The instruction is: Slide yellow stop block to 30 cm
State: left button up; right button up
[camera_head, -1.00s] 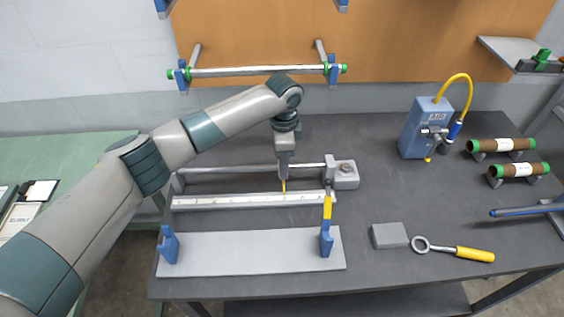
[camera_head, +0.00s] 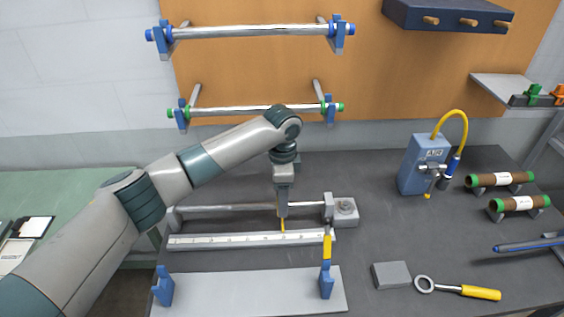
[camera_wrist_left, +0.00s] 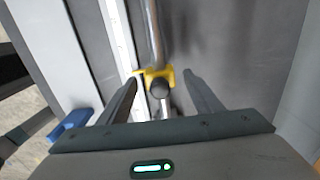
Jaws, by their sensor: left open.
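The yellow stop block (camera_wrist_left: 153,76) sits on the steel rod, beside the white scale, in the left wrist view; a dark round knob (camera_wrist_left: 160,88) stands on it. In the head view only a small yellow part of the block (camera_head: 282,225) shows under my gripper. My left gripper (camera_head: 282,213) points straight down over the block. In the left wrist view its two fingers (camera_wrist_left: 160,92) are apart, one on each side of the knob, with gaps. The scale (camera_head: 235,241) runs along the front of the rod (camera_head: 230,208); its numbers are too small to read. My right gripper is not in view.
A grey end block (camera_head: 345,211) closes the rod's right end. A grey plate (camera_head: 245,293) lies in front. A grey block (camera_head: 391,275) and a yellow-handled ring tool (camera_head: 470,291) lie right. A blue air unit (camera_head: 424,165) stands behind.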

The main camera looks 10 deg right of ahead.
pick_arm(q)
notch_tip(320, 180, up, 15)
jog(key=b, duration=0.4)
jog(key=shift+r+b, duration=0.2)
jog(key=shift+b, duration=0.2)
jog(key=shift+s+f, duration=0.1)
